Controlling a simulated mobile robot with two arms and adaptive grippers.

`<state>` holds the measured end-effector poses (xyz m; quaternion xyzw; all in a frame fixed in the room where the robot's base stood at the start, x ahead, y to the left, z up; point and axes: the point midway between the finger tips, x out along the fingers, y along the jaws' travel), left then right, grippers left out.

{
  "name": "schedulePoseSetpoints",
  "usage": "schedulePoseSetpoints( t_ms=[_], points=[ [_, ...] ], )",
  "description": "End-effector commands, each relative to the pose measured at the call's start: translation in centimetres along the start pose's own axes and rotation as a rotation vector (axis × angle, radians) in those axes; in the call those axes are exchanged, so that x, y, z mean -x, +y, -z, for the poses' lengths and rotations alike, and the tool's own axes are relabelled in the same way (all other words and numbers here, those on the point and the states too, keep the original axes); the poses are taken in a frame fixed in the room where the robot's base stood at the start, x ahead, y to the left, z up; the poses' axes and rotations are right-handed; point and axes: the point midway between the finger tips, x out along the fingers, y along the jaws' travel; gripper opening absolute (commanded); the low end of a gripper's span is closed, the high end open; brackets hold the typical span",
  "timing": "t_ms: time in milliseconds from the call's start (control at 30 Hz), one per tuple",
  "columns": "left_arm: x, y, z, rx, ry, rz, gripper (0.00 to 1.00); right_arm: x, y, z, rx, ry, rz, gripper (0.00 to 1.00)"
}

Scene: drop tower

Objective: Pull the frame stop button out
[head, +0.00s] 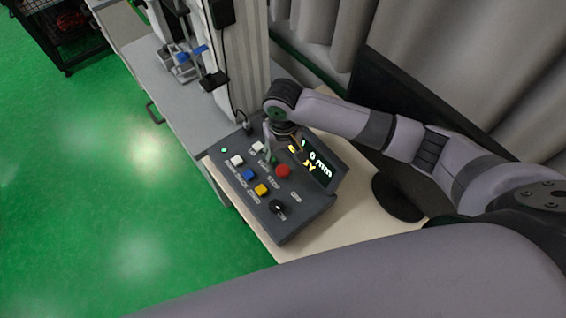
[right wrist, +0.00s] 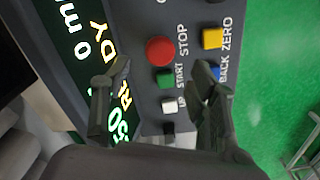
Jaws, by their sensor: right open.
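A round red button (head: 283,170) sits on the dark sloped control box (head: 290,226), by the label STOP. It also shows in the right wrist view (right wrist: 160,50), with the green START button (right wrist: 165,79) beside it. I see no separate red button on the tower frame (head: 238,60). My right gripper (head: 270,156) is over the box, close to the red button on its left. In the right wrist view its two fingers (right wrist: 162,76) are apart with nothing between them. I cannot tell whether a finger touches the box. My left gripper is out of view.
The box also has white, blue (head: 249,174) and yellow (head: 261,190) buttons, a black knob (head: 278,206) and a lit display (head: 315,163). A dark monitor (head: 400,112) stands behind on the pale table (head: 300,244). Green floor lies open to the left.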

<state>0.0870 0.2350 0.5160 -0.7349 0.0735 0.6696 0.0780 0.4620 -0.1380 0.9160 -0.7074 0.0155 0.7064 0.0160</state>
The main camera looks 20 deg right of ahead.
Motion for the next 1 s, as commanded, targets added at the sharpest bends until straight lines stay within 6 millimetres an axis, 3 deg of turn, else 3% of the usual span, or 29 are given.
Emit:
schedulePoseSetpoints(
  t_ms=[100, 333, 1000],
  points=[
    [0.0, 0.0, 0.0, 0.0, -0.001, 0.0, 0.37, 2.6, 0.0, 0.1, 0.002, 0.003, 0.002, 0.54],
    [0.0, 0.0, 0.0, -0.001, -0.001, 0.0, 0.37, 5.7, 0.0, 0.1, 0.0, 0.002, 0.001, 0.54],
    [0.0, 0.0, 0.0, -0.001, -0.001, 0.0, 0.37, 6.3, 0.0, 0.0, 0.0, 0.0, -0.001, 0.54]
  ],
)
